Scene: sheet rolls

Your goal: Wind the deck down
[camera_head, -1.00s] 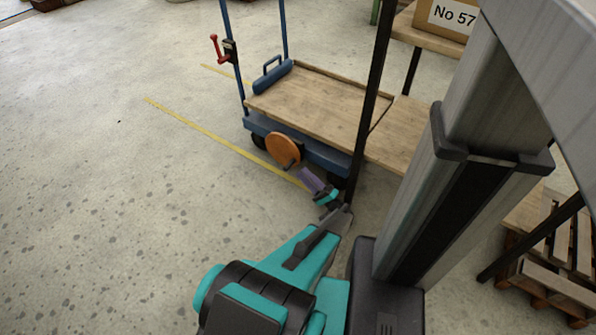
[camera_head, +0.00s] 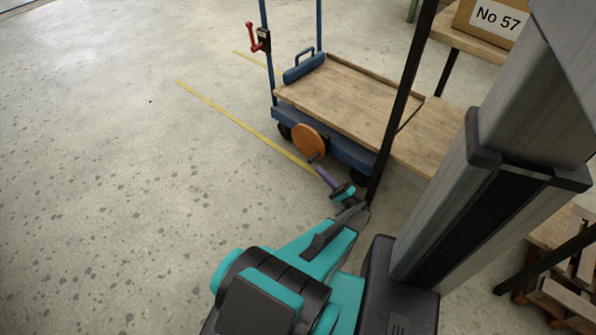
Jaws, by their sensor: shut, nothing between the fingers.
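The wooden deck (camera_head: 340,98) lies level on a blue wheeled cart (camera_head: 345,150) that stands on the floor. An orange disc-shaped wheel (camera_head: 309,140) is on the cart's near side, with a small dark part at its middle. My gripper (camera_head: 317,165), at the end of a slim purple and teal wrist, is just below and in front of the orange wheel. It is shut with nothing in it. The fingertips are tiny here, and I cannot tell whether they touch the wheel. A red lever (camera_head: 254,38) sits on the cart's left blue post.
A box marked No 57 (camera_head: 492,22) stands behind. Open floor with yellow lines is at left.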

